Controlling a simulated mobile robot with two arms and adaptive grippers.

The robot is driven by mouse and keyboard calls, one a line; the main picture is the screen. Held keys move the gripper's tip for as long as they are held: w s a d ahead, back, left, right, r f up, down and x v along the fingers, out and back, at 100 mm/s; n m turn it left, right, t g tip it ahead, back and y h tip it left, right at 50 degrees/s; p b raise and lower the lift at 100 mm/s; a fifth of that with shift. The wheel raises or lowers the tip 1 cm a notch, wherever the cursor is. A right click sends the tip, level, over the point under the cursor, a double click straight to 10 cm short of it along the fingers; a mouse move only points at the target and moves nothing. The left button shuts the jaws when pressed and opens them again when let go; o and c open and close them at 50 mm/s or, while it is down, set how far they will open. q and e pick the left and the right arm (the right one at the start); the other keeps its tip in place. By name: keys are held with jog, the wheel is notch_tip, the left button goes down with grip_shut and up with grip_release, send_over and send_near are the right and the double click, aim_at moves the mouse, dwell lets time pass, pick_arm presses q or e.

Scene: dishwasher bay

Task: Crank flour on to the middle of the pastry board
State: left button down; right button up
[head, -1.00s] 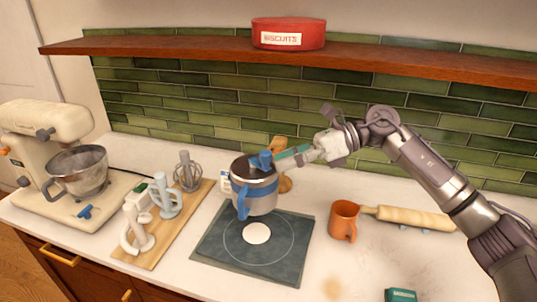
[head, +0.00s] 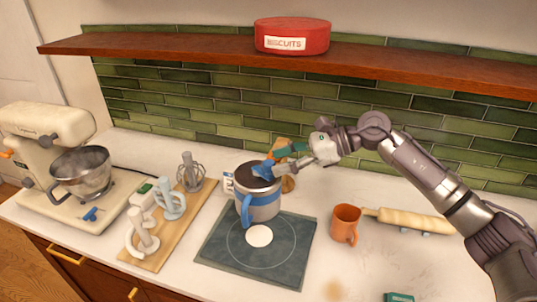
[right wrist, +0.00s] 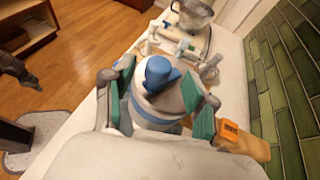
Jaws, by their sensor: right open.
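The flour sifter (head: 262,208) is a grey-white cup with a blue band and a blue side handle. It stands upright at the far part of the dark pastry board (head: 220,262); I cannot tell whether it touches the board. A white round patch (head: 259,236) shows inside the board's ring. The blue crank (head: 263,169) is at the sifter's top. My right gripper (head: 285,157) is at the crank from behind right. In the right wrist view its open green-padded fingers (right wrist: 163,105) straddle the blue crank knob (right wrist: 160,73).
An orange mug (head: 345,226) and a rolling pin (head: 408,219) lie right of the board. A wooden tray (head: 150,262) with mixer attachments and a stand mixer (head: 45,150) are at left. A shelf (head: 200,48) with a red biscuit tin (head: 292,36) hangs above. The front right counter is mostly clear.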

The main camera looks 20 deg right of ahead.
aim_at(269, 162)
jog(key=shift+p+x, duration=0.45)
jog(key=shift+x, duration=0.75)
pick_arm(q)
jog(key=shift+w+d+r, duration=0.1)
jog(key=shift+w+r, duration=0.5)
jog(key=shift+r, duration=0.35)
pick_arm(e)
jog(key=shift+w+a+f, duration=0.15)
jog(key=shift+a+f, duration=0.1)
jog(key=shift+a, duration=0.25)
grip_shut()
pick_arm(q)
jog(key=shift+r+p, duration=0.15)
jog(key=shift+p, duration=0.15)
